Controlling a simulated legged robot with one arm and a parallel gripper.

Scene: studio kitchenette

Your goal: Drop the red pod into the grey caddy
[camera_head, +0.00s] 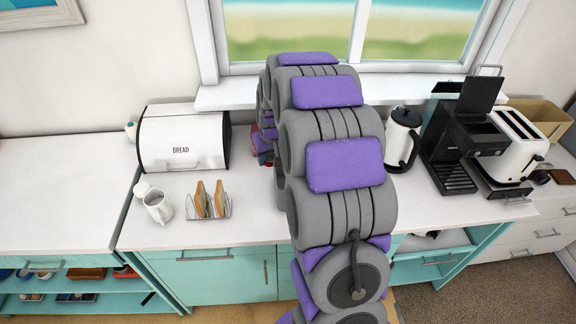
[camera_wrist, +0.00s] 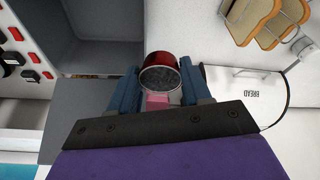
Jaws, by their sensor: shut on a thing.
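The red pod (camera_wrist: 160,72) is held between the two blue fingers of my gripper (camera_wrist: 160,86) in the wrist view. Its dark round face and shiny red side show. The grey caddy (camera_wrist: 105,35) appears as an open, box-like shape at the upper left of the wrist view, beside the pod in the picture. I cannot tell how high the pod is relative to its rim. In the head view my arm reaches over the counter and hides the caddy and most of my gripper.
The white bread box (camera_head: 185,138) stands left of my arm. A toast rack (camera_head: 210,205) and white jug (camera_head: 158,206) are in front of it. A kettle (camera_head: 402,138), coffee machine (camera_head: 455,150) and toaster (camera_head: 520,145) stand right. The left counter (camera_head: 60,190) is clear.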

